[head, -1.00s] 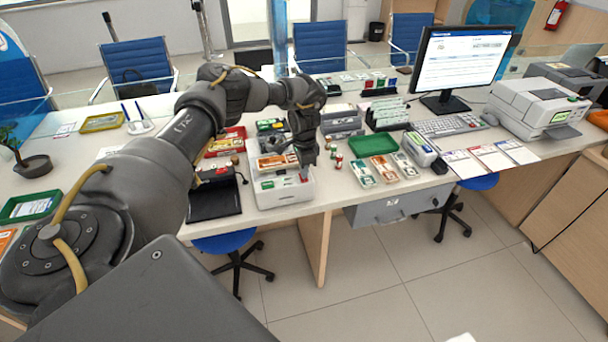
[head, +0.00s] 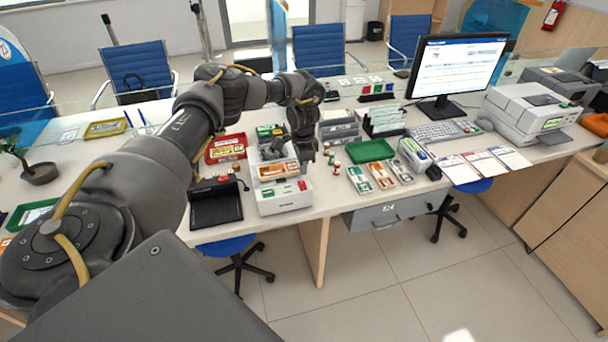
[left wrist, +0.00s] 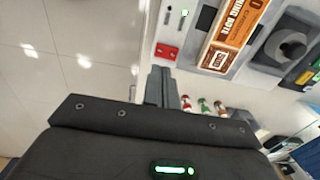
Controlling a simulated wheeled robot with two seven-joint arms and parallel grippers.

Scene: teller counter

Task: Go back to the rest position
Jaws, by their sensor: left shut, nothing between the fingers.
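My left gripper (head: 305,168) is over the counter's front part, just right of the white banknote machine (head: 284,201). Its fingers are together and empty; they also show closed in the left wrist view (left wrist: 161,86). The machine has an orange-and-white banknote bundle (head: 277,170) on top, and the bundle also shows in the left wrist view (left wrist: 231,35). My left arm reaches in from the left of the head view and hides part of the counter. My right gripper is not in either view.
Small red and green rolls (head: 331,158) stand close right of my left gripper. A green tray (head: 370,151), several banknote bundles (head: 381,176), a monitor (head: 459,64) and a printer (head: 533,108) lie further right.

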